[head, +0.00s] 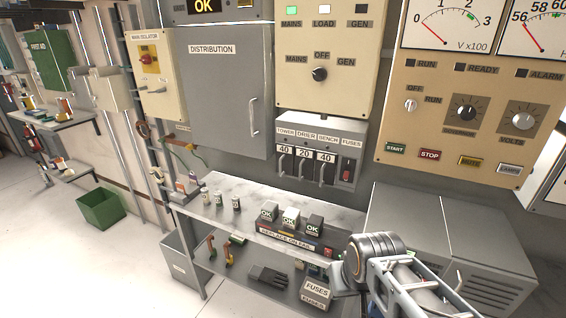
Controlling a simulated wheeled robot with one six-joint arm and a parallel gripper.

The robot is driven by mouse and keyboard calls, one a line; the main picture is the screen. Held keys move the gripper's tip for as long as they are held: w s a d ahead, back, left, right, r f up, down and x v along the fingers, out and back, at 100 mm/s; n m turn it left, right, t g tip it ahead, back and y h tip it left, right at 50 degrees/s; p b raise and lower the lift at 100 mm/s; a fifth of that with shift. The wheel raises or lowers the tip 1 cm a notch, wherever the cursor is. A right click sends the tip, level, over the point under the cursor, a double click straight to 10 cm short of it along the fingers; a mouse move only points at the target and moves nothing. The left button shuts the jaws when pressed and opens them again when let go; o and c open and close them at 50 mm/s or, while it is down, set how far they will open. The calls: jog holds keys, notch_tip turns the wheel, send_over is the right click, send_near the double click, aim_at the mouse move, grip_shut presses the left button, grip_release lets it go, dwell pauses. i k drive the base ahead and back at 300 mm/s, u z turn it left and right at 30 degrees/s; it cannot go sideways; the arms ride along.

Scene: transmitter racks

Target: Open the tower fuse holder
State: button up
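The tower fuse holder (285,163) is the leftmost of three fuse holders in the grey fuse box (320,138) on the wall. It sits under the label TOWER and carries a 40 label and a pale handle. It looks shut, with its handle hanging down against the box front. Part of my arm shows at the lower right, in front of the bench and below the fuse box. I cannot make out my gripper's fingers in the head view. Nothing blocks the view of the tower fuse holder.
The drier holder (304,167) and bench holder (325,170) sit close to its right, then a red switch (346,171). Below is a shelf bench (265,205) with small fuses and several OK testers. A grey distribution cabinet (220,90) stands to the left.

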aim_at(285, 157)
jog(key=u, duration=0.45)
jog(key=k, duration=1.1)
jog(key=z, duration=0.15)
jog(key=i, duration=1.5)
jog(key=u, duration=1.15)
jog(key=i, duration=0.2)
jog(key=u, duration=0.1)
